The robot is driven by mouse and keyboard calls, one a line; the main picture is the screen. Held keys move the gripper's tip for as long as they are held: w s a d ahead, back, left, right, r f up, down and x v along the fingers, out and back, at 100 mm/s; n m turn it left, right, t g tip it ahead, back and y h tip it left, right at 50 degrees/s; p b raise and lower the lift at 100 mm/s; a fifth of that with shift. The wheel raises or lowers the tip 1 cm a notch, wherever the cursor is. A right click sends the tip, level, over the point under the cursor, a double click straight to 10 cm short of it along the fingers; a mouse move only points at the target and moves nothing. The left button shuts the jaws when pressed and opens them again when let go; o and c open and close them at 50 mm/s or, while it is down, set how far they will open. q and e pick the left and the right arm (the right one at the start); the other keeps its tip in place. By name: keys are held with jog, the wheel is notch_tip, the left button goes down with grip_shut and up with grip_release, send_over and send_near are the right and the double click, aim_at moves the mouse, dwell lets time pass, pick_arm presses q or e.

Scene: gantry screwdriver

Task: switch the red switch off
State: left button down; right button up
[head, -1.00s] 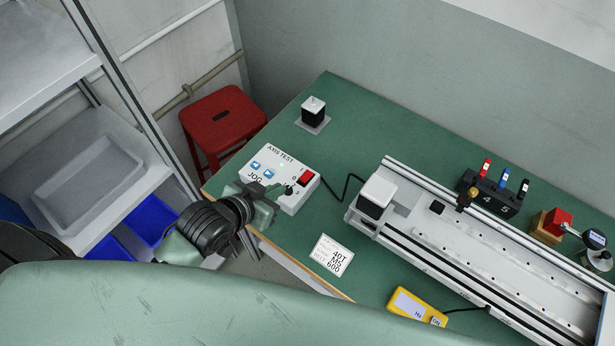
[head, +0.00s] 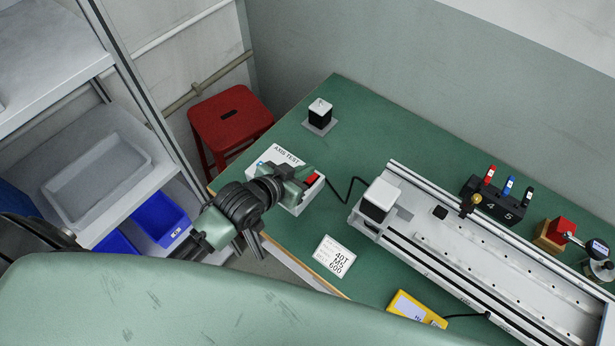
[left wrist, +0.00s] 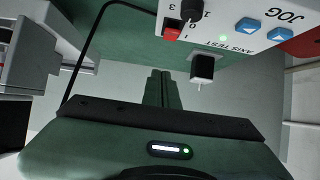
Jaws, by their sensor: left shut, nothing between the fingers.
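The white control box (head: 296,207) marked AXIS TEST sits on the green bench, partly covered by my left gripper. Its red switch (head: 312,180) shows just beside the gripper's tip. The left wrist view shows the box upside down, with the red switch (left wrist: 173,31), a black knob (left wrist: 192,10), a lit green lamp (left wrist: 223,38) and two blue JOG buttons (left wrist: 264,28). My left gripper (head: 303,178) is shut and empty over the box; its closed fingers (left wrist: 162,88) show in the wrist view. I cannot tell whether it touches the switch. My right gripper is not in view.
A black cable runs from the box towards the linear rail (head: 480,260) on the right. A small black-and-white block (head: 320,116) stands behind the box. A label card (head: 334,256) and a yellow meter (head: 415,309) lie in front. A red stool (head: 229,118) stands left of the bench.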

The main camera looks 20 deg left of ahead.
aim_at(311, 181)
pick_arm(q)
jog(key=shift+x, duration=1.1)
notch_tip(311, 181, down, 3)
jog(key=shift+s+r+p, duration=0.1)
jog(key=shift+r+p, duration=0.1)
jog(key=shift+p, duration=0.1)
jog(key=shift+s+a+f, duration=0.1)
jog(key=shift+s+f, duration=0.2)
jog(key=shift+f, duration=0.5)
jog(key=shift+s+a+f+t+b, duration=0.1)
jog(key=shift+f+t+b, duration=0.05)
jog(key=shift+f+b, duration=0.35)
jog(key=shift+s+f+t+b, duration=0.15)
jog(key=shift+f+b, duration=0.15)
jog(key=shift+b, duration=0.25)
jog(key=shift+r, duration=0.3)
jog(key=shift+s, duration=0.1)
